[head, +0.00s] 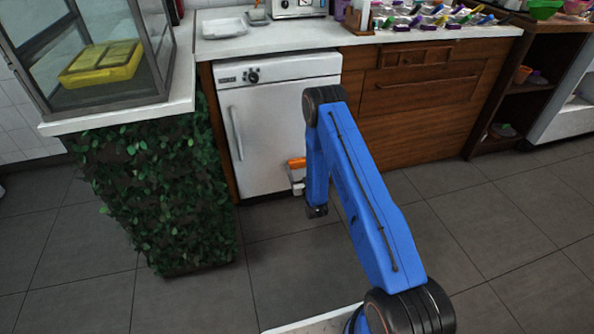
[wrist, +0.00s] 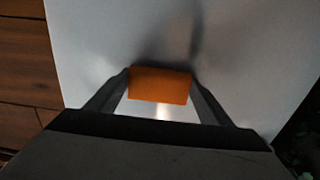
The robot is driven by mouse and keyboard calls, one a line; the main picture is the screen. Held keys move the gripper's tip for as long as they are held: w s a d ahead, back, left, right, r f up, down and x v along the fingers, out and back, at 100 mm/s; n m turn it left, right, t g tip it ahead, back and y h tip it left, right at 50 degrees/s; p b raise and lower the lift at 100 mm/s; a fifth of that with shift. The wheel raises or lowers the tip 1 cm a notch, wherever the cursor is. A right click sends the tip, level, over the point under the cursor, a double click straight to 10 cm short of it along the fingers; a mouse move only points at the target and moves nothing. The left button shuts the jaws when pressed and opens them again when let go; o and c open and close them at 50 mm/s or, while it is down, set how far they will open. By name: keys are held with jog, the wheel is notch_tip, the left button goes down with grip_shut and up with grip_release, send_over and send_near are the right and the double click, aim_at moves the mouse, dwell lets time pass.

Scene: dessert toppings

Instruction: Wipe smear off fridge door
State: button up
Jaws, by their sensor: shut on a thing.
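The white fridge (head: 265,120) stands under the counter in the head view, its door closed with a long handle at the left. Its pale door (wrist: 230,40) fills most of the wrist view. My gripper (wrist: 160,88) is shut on an orange block, likely a sponge (wrist: 160,84), one finger at each side. In the head view the orange sponge (head: 297,163) shows low by the right part of the door, partly hidden by my blue arm. The sponge is close to the door; I cannot tell if it touches. No smear is clearly visible.
A leafy green panel (head: 160,190) under a glass case (head: 100,60) stands left of the fridge. Wooden drawers (head: 425,110) are to the right. The counter (head: 280,40) above holds trays and small colourful items. The grey tiled floor (head: 480,230) in front is clear.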

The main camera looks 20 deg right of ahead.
aim_at(282, 167)
jog(key=shift+d, duration=1.35)
jog(key=shift+w+a+r, duration=0.1)
jog(key=shift+w+a, duration=0.05)
jog(key=shift+a, duration=0.9)
jog(key=shift+w+a, duration=0.1)
jog(key=shift+a, duration=0.9)
jog(key=shift+c, duration=0.4)
jog(key=shift+s+a, duration=0.15)
jog(key=shift+a, duration=1.45)
jog(key=shift+s+a, duration=0.1)
jog(key=shift+a, duration=1.5)
jog(key=s, duration=0.6)
jog(key=shift+s, duration=0.1)
